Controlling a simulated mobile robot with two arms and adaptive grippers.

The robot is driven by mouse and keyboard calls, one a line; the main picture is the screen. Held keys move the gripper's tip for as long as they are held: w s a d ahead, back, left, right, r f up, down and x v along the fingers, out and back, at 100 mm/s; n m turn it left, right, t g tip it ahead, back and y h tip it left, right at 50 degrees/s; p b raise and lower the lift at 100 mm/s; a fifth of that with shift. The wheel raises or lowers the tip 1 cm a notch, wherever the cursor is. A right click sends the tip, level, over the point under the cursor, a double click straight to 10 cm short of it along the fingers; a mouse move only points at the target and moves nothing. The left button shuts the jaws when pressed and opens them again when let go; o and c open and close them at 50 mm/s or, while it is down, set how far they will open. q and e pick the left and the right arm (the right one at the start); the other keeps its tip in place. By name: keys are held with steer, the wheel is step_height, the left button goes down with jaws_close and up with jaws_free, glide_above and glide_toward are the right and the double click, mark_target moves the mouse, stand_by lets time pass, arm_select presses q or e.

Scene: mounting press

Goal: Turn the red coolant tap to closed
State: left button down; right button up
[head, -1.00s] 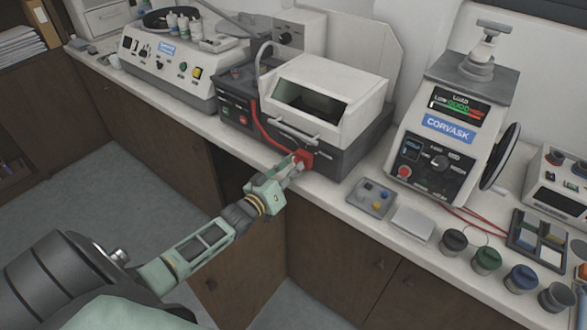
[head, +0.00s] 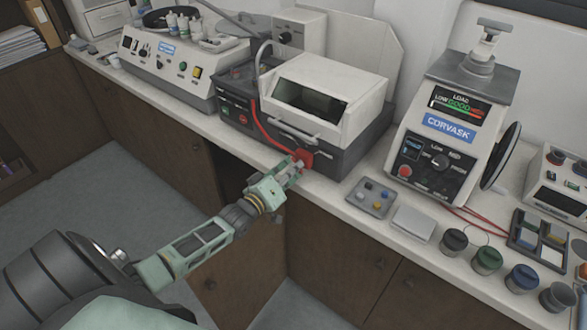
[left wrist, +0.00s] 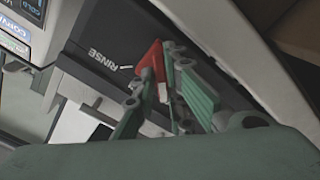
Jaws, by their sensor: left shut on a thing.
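The red coolant tap (head: 304,158) sits low on the front of the dark-based machine with the white hood (head: 322,95). In the left wrist view the red tap (left wrist: 152,62) lies between my fingers, beside the word RINSE on the dark panel. My left gripper (head: 296,168) is shut on the tap, and its fingers (left wrist: 166,95) also show in the left wrist view. The fingers partly cover the tap, so its exact angle is hard to tell. My right gripper is not in view.
A red hose (head: 268,130) runs down the machine's front near the tap. The CORVASK press (head: 445,130) stands further right. An open cupboard is below the counter.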

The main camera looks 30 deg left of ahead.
arm_select(q)
steer(key=c, duration=1.8)
jaws_free()
steer(key=s+a, duration=0.1)
steer(key=s, duration=1.1)
